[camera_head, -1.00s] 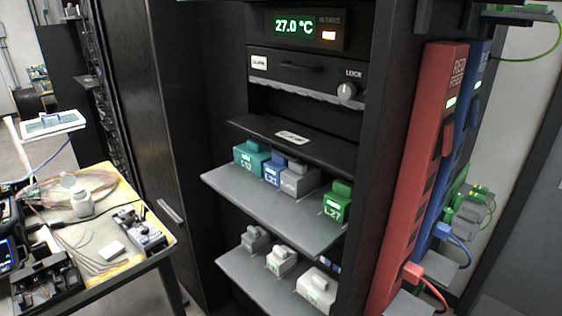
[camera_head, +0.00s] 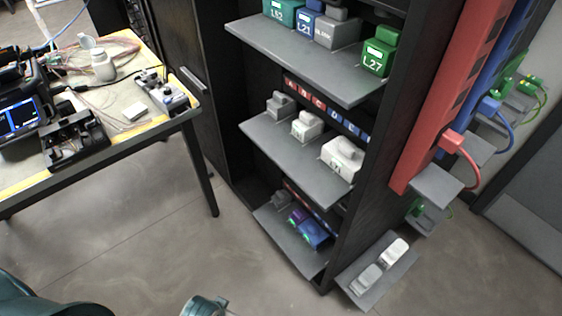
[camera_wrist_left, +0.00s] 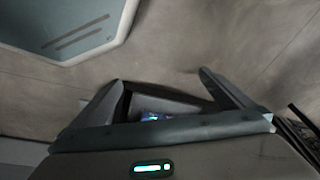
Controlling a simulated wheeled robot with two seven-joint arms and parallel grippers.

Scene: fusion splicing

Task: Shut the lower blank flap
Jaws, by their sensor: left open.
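No panel marked as the lower blank flap can be made out. Three grey shelf-like panels stick out of the black rack: an upper one (camera_head: 300,68), a middle one (camera_head: 290,160) and a bottom one (camera_head: 285,250). I cannot tell whether any of them is the flap. My left gripper (camera_wrist_left: 160,88) shows in the left wrist view with its fingers apart and nothing between the tips, over bare floor. In the head view a teal arm part (camera_head: 205,305) of mine shows at the bottom edge, apart from the rack; its fingers are hidden. My right gripper is not seen.
Small boxes stand on all three panels. A low grey tray (camera_head: 353,290) with two blocks juts out at the lower right, by the red rail (camera_head: 440,110). A cluttered table (camera_head: 110,150) stands at the left. The floor (camera_head: 170,240) between is clear.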

